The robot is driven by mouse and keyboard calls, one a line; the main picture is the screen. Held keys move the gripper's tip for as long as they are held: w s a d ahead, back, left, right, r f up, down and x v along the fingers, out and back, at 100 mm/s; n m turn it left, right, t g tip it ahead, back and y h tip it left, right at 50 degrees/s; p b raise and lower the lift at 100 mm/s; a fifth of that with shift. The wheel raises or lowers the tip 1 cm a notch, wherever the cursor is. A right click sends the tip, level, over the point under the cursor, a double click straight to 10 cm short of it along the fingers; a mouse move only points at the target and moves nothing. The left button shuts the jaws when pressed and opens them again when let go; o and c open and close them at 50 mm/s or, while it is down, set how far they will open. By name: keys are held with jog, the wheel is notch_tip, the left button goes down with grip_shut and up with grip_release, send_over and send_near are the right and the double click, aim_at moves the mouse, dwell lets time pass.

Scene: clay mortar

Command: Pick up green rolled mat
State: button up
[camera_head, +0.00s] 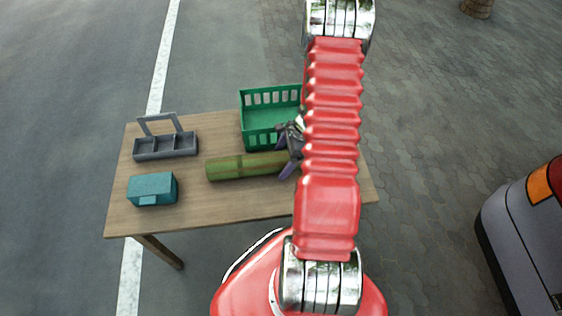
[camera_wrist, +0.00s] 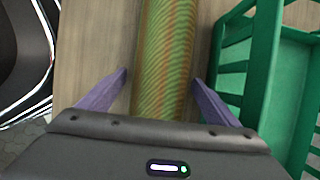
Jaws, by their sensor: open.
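The green rolled mat (camera_head: 240,166) lies on the wooden table, in front of the green basket. In the head view its right end is hidden behind my gripper and arm. In the wrist view the mat (camera_wrist: 165,60) runs up the middle, green with orange-brown stripes. My gripper (camera_wrist: 160,82) is open, with one purple finger on each side of the mat and a gap to each. In the head view my gripper (camera_head: 285,155) is at the mat's right part. I cannot tell how far above the table the fingertips are.
The green basket (camera_head: 262,119) stands close behind the mat; in the wrist view its wall (camera_wrist: 262,85) is near the right finger. A grey caddy (camera_head: 166,146) and a teal box (camera_head: 152,189) sit at the left of the table (camera_head: 230,208). A vehicle (camera_head: 525,235) is at the far right.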

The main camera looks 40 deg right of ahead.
jog(key=shift+c, duration=0.6)
jog(key=c, duration=1.5)
jog(key=shift+r, duration=0.15)
notch_tip(320, 180, up, 10)
jog(key=shift+f, duration=0.1)
dwell(0.4)
